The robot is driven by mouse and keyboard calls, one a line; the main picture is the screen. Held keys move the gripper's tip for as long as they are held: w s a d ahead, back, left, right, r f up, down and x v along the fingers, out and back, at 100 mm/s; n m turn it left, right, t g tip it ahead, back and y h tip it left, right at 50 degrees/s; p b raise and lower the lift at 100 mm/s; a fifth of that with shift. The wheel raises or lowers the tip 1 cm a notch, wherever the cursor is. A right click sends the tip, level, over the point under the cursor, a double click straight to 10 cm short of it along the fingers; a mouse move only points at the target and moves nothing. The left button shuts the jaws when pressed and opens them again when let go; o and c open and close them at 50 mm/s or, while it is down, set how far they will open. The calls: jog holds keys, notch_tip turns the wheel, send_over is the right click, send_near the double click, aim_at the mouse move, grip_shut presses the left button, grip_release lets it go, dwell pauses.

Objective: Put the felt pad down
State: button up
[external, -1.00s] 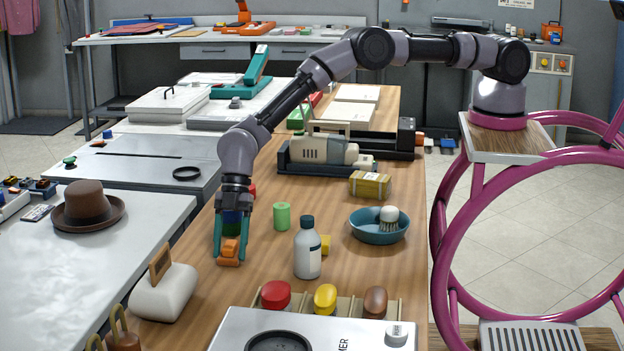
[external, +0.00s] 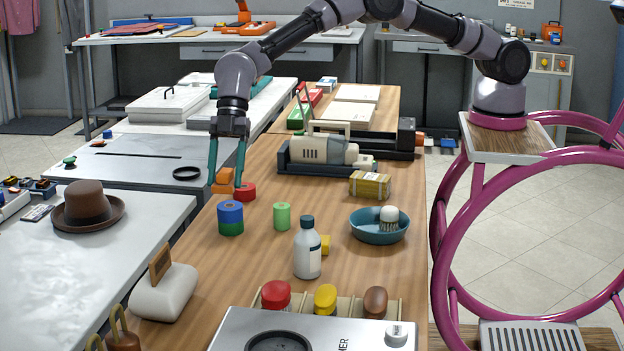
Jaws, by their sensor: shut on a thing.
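A small orange block-like piece (external: 222,182), which I take to be the felt pad, sits between the teal fingertips of my gripper (external: 225,181). My gripper points down and is shut on it, above the left part of the wooden table (external: 260,265). A red round piece (external: 245,192) lies just right of the fingertips. A blue and green cylinder stack (external: 230,217) stands upright on the table, nearer the camera than the gripper. The exact gap between the pad and the table top is hard to tell.
A grey-beige machine (external: 322,150) is behind. A white cushion-like block (external: 164,292) is at the front left. Bare wood lies between.

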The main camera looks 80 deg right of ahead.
notch_tip(320, 180, up, 4)
jog(key=shift+f, duration=0.1)
jog(key=s+n+g, duration=0.3)
jog(key=s+n, duration=0.2)
jog(key=s, duration=1.2)
jog(key=n+g+h, duration=0.1)
jog(key=n+h, duration=0.1)
jog(key=n, duration=0.2)
send_over(371, 270)
jog(key=w+d, duration=0.1)
jog(key=f, duration=1.6)
jog(key=shift+w+d+f, duration=0.1)
jog(key=shift+w+f, duration=0.1)
jog(key=shift+f, duration=2.3)
jog(key=shift+f, duration=0.15)
jog(key=o, duration=1.3)
jog(key=shift+o, duration=0.2)
